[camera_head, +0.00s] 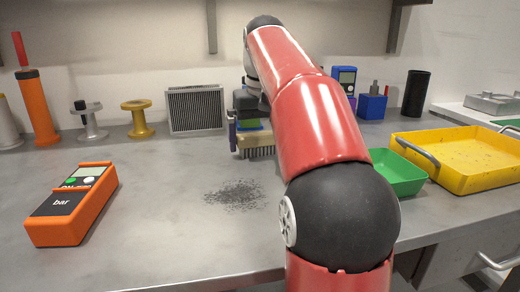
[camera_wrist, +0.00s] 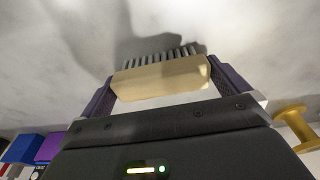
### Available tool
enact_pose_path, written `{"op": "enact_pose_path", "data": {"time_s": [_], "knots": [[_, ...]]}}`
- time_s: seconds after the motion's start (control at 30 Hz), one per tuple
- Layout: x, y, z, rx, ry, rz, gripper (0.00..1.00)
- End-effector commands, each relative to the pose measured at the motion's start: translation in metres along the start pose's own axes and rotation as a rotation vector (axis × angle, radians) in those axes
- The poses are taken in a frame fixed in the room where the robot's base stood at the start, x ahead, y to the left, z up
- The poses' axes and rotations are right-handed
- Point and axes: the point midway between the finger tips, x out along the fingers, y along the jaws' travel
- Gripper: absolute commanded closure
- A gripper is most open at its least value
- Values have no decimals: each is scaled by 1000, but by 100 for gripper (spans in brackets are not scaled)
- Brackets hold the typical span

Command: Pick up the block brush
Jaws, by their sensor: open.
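The block brush, with a pale wooden block (camera_head: 255,143) and a row of dark bristles, is near the middle of the bench, bristles facing down. In the wrist view the brush (camera_wrist: 160,78) lies between the two purple fingers of my gripper (camera_wrist: 163,80). The fingers are open, one at each end of the block, with little or no visible gap. In the head view my gripper (camera_head: 250,128) is just above and around the brush, partly hidden by my red arm. I cannot tell whether the bristles touch the bench.
A patch of dark filings (camera_head: 236,194) lies in front of the brush. An orange meter (camera_head: 72,204) is at left. A green tray (camera_head: 400,174) and yellow tray (camera_head: 460,160) are at right. A grille panel (camera_head: 196,109) and spools (camera_head: 137,118) stand behind.

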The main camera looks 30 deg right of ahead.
Motion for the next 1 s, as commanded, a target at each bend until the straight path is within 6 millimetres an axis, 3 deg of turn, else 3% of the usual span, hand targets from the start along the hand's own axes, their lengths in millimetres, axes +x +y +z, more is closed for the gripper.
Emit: {"op": "enact_pose_path", "data": {"time_s": [0.2,0.43,0.77,1.0], "knots": [[0,0,0,0,1,0,0],[0,0,0,0,1,0,29],[-5,0,-1,0,1,0,30],[-39,0,-7,0,4,0,30]]}}
